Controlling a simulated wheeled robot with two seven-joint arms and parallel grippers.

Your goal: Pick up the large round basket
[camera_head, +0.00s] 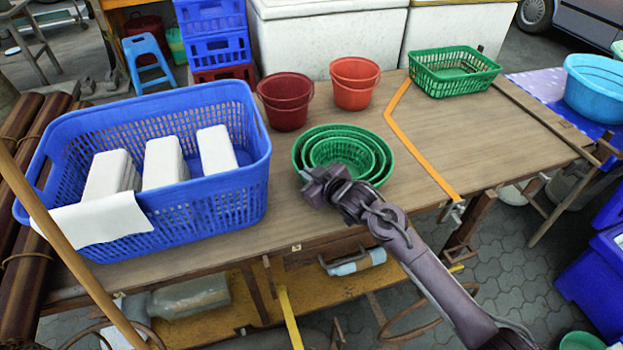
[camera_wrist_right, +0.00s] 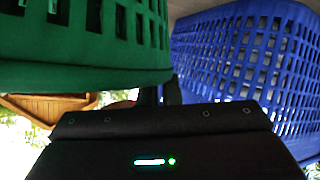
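A set of green round baskets sits nested on the wooden table; the large round basket (camera_head: 299,148) is the outermost, with smaller ones inside it. My right gripper (camera_head: 316,184) is at the near-left edge of this set and covers part of its rim. In the right wrist view a green basket wall (camera_wrist_right: 85,45) fills the upper left, very close to the gripper. The fingers are dark and mostly hidden there, so I cannot tell whether they are open, or shut on the rim. My left gripper is not in view.
A large blue basket (camera_head: 215,205) with white blocks stands on the left, also visible in the right wrist view (camera_wrist_right: 245,60). Dark red (camera_head: 286,105) and orange-red (camera_head: 354,85) buckets stand behind. A green rectangular basket (camera_head: 455,72) is at the back right. The table's right part is clear.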

